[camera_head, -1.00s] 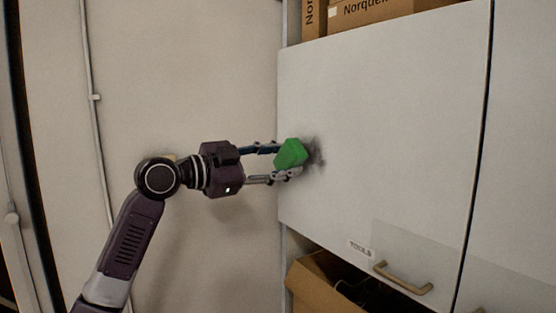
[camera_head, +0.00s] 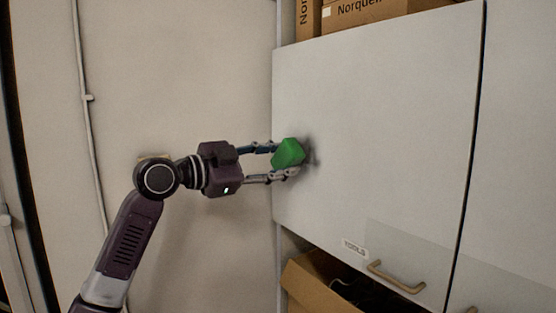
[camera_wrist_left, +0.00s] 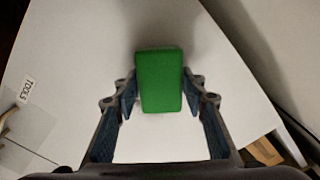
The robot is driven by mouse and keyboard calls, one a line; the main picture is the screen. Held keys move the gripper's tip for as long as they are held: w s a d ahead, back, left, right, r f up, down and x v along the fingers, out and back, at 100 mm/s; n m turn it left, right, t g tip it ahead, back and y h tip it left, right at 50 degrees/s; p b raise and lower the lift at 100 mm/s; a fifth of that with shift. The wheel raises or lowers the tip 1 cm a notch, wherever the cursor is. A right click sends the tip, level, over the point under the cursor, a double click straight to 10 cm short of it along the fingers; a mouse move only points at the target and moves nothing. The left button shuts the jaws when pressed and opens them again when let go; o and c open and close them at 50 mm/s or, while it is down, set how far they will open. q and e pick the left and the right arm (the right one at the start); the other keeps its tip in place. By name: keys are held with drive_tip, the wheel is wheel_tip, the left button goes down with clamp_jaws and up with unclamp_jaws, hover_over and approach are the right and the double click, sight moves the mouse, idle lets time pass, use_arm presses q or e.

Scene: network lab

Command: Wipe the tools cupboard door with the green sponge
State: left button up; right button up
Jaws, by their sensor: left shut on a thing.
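The tools cupboard door (camera_head: 390,130) is a pale panel with a TOOLS label (camera_head: 354,247) and a tan handle (camera_head: 400,279) at its lower edge. My left gripper (camera_head: 283,160) is shut on the green sponge (camera_head: 288,153) at the door's left part. In the left wrist view the sponge (camera_wrist_left: 160,82) sits between the two fingers, in front of the door (camera_wrist_left: 90,45). A dark smudge (camera_head: 309,150) shows on the door just right of the sponge, partly hidden by it. I cannot tell whether the sponge touches the door. My right gripper is not in view.
Cardboard boxes (camera_head: 365,12) stand on top of the cupboard. An open cardboard box (camera_head: 308,285) with dark contents is below the door. A bare wall (camera_head: 170,80) with a thin vertical conduit (camera_head: 83,90) is on the left. Another door (camera_head: 520,150) adjoins on the right.

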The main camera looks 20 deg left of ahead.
use_arm(q)
drive_tip(key=shift+w+d, duration=0.3)
drive_tip(key=shift+w, duration=0.05)
